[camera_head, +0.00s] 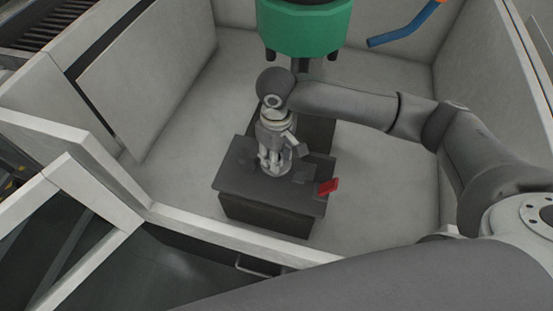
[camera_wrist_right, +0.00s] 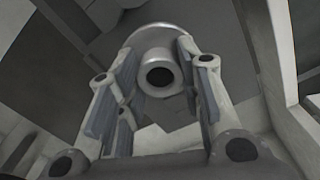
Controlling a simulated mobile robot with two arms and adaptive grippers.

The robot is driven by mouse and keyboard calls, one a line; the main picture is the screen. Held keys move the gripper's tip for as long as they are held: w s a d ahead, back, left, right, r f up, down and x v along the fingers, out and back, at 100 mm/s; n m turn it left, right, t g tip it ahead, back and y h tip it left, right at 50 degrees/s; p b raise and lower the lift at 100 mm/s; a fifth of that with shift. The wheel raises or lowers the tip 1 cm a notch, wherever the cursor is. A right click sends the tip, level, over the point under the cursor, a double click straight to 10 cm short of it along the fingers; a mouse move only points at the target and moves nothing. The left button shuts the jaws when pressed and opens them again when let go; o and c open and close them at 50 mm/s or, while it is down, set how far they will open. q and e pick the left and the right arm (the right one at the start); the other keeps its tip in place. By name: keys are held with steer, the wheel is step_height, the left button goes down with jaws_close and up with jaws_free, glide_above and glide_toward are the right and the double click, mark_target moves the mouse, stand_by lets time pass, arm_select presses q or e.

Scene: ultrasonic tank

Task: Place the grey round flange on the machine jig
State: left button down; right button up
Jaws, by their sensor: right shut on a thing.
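The grey round flange (camera_wrist_right: 152,38) has a round disc and a raised hub with a dark hole. In the right wrist view it sits between the fingers of my right gripper (camera_wrist_right: 160,58), which is shut on it. In the head view my right gripper (camera_head: 278,153) points down over the dark, block-shaped machine jig (camera_head: 238,180). The fingers mostly hide the flange there, and I cannot tell whether it touches the jig's top. My left gripper is not in view.
A red piece (camera_head: 328,187) sits at the jig's right edge. A green machine head (camera_head: 305,28) hangs behind my gripper, with a blue tube (camera_head: 403,27) to its right. Pale enclosure walls (camera_head: 150,65) stand around. The pale floor beside the jig is clear.

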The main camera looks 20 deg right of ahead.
step_height(320, 180, down, 2)
steer(key=shift+f+p, duration=0.2)
steer(key=shift+p, duration=0.3)
steer(key=shift+f, duration=0.4)
steer(key=shift+f, duration=0.1)
steer(key=o, duration=1.2)
steer(key=shift+c, duration=0.2)
step_height(320, 180, up, 12)
steer(key=shift+r+b, duration=0.1)
steer(key=shift+b, duration=0.75)
steer(key=shift+a, duration=0.1)
